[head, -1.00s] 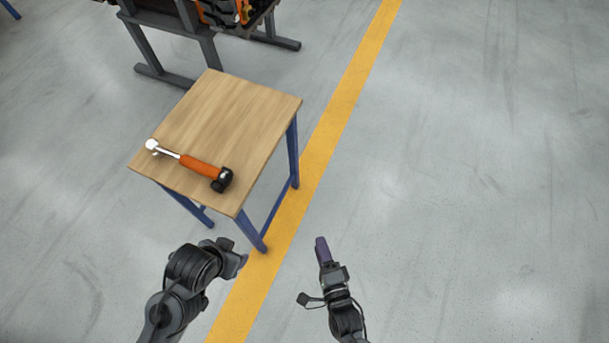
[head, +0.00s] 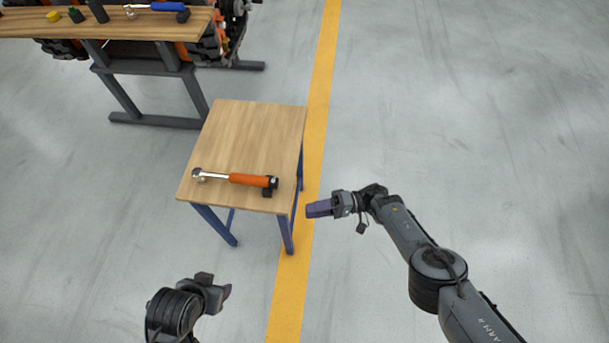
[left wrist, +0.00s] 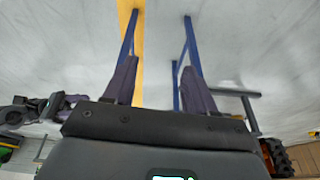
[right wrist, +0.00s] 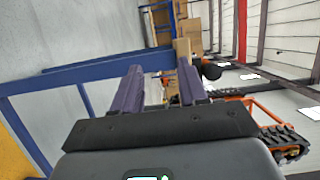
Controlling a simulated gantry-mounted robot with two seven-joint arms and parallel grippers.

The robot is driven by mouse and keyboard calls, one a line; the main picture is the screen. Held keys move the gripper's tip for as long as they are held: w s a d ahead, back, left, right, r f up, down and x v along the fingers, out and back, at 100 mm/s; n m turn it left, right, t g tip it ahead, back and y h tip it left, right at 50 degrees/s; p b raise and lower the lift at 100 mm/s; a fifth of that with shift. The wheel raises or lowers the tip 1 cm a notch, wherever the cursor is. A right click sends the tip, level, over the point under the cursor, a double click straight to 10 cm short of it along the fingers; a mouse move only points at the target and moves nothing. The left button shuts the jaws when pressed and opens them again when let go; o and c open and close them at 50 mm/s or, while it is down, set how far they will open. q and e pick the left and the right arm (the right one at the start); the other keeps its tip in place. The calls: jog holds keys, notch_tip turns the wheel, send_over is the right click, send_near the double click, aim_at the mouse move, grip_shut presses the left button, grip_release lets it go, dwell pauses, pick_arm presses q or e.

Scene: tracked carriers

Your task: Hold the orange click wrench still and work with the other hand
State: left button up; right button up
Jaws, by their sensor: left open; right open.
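The orange click wrench (head: 248,179) lies flat across the near part of a small wooden-topped table (head: 255,130). Its silver ratchet head is at the left and its black end at the right. My right gripper (head: 318,209) is to the right of the table's near right corner, apart from the wrench, and points left. Its two purple fingers stand apart and empty in the right wrist view (right wrist: 160,82). My left gripper (head: 222,291) is in front of the table, apart from the wrench. The left wrist view (left wrist: 160,82) shows its fingers apart with nothing between them.
A longer workbench (head: 120,24) stands behind at the left. It carries a blue-handled wrench (head: 160,6), a yellow piece (head: 53,17) and dark green pieces. The small table has blue legs (head: 286,236). A yellow floor line (head: 320,90) runs beside it. The floor at the right is clear.

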pick_arm(q)
jog(key=shift+w+d+r+p, duration=0.35)
jog(key=shift+d+r, duration=0.2)
jog(key=shift+d, duration=0.1)
jog(key=shift+c, duration=1.2)
jog(key=m+y, duration=0.4)
jog(key=m, duration=1.3)
send_near(235, 177)
jog(key=shift+x, duration=5.8)
pick_arm(e)
jog(key=w+r+n, duration=0.1)
jog(key=w+r, duration=0.6)
jog(key=r, duration=0.2)
jog(key=shift+d+r+n, duration=0.15)
jog(key=shift+n, duration=0.25)
